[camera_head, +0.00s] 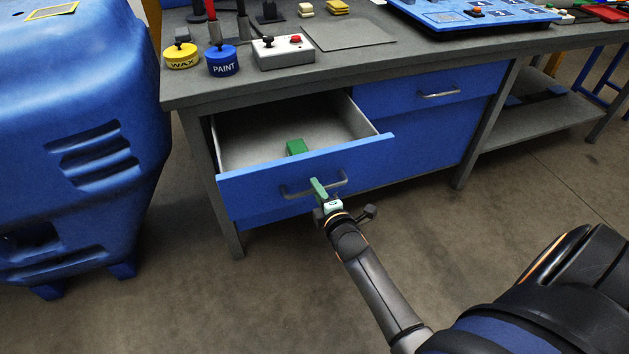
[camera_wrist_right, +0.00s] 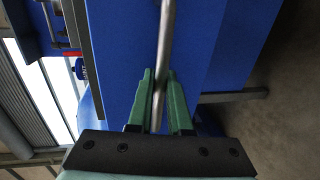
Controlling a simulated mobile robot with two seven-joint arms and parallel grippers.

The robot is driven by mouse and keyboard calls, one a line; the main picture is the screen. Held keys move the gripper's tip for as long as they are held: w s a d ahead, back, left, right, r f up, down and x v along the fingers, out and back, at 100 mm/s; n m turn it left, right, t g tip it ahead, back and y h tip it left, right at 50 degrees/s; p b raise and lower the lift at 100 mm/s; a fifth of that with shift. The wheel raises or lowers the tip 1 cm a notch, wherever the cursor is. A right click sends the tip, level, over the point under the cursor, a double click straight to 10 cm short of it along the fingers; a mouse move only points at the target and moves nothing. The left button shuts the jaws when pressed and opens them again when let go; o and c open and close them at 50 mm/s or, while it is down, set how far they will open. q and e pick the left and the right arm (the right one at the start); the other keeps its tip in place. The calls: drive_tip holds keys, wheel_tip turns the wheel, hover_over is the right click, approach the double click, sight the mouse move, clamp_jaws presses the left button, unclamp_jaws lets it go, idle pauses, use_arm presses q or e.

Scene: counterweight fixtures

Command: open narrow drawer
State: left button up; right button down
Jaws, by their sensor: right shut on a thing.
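The narrow drawer (camera_head: 250,187) under the left part of the workbench is pulled well out, with its blue front and grey inside showing in the head view. A green block (camera_head: 296,147) lies inside it near the front. My right gripper (camera_head: 318,190) is shut on the grey bar handle (camera_head: 296,193) of this drawer. In the right wrist view the handle (camera_wrist_right: 167,50) passes between the two green fingers of the gripper (camera_wrist_right: 160,100). My left gripper is not in view.
The workbench top (camera_head: 430,62) carries wax (camera_head: 181,56) and paint (camera_head: 222,61) pots, a button box (camera_head: 284,52) and a blue tray (camera_head: 470,16). A closed drawer (camera_head: 415,95) is at right. A large blue machine (camera_head: 75,130) stands close on the left. Floor in front is clear.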

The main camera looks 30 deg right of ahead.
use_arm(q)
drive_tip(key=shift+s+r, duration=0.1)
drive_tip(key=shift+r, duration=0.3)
use_arm(e)
drive_tip(key=shift+v, duration=0.8)
drive_tip(key=shift+f, duration=0.15)
drive_tip(key=c, duration=0.8)
unclamp_jaws()
drive_tip(key=shift+c, duration=0.2)
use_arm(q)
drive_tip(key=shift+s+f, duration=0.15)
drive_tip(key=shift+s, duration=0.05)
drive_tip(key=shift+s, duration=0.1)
use_arm(e)
drive_tip(key=shift+s, duration=0.1)
